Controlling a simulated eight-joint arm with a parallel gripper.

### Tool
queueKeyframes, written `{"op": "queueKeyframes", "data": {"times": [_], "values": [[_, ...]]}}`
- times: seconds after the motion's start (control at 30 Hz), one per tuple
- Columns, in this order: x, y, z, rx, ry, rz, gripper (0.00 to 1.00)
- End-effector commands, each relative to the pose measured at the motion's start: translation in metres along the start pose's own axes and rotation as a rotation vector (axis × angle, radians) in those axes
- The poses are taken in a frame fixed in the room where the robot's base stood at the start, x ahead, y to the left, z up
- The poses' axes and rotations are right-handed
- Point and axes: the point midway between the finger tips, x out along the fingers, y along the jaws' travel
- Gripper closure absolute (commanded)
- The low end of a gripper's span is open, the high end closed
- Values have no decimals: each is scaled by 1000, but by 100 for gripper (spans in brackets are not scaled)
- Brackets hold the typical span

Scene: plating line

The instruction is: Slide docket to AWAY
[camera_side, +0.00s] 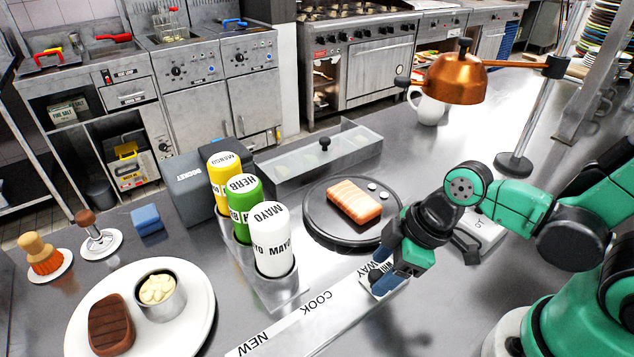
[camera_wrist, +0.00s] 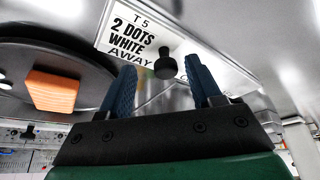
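The docket (camera_wrist: 132,37) is a white card reading "T5 2 DOTS WHITE"; the AWAY lettering shows right beside its edge in the wrist view. In the side view the docket (camera_side: 382,286) lies at the far end of the pale rail (camera_side: 285,328), by the partly covered AWAY mark. COOK and NEW are marked nearer the camera. A black knob (camera_wrist: 165,67) stands by the docket's AWAY side. My gripper (camera_wrist: 165,90) is open, its blue fingers apart with the knob showing between them, clear of both.
A round black board (camera_side: 322,232) with a salmon piece (camera_side: 354,202) lies just left of my gripper. Sauce bottles (camera_side: 270,240) stand in a rack left of the rail. A copper lamp (camera_side: 455,78) hangs behind. A plate with steak (camera_side: 110,325) is front left.

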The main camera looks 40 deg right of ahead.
Motion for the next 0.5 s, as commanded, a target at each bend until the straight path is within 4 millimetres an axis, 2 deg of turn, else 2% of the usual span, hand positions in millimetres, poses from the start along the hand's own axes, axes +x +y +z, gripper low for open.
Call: {"op": "queueKeyframes", "data": {"times": [0.5], "values": [[-6,-1,-1,-1,1,-5,41]]}}
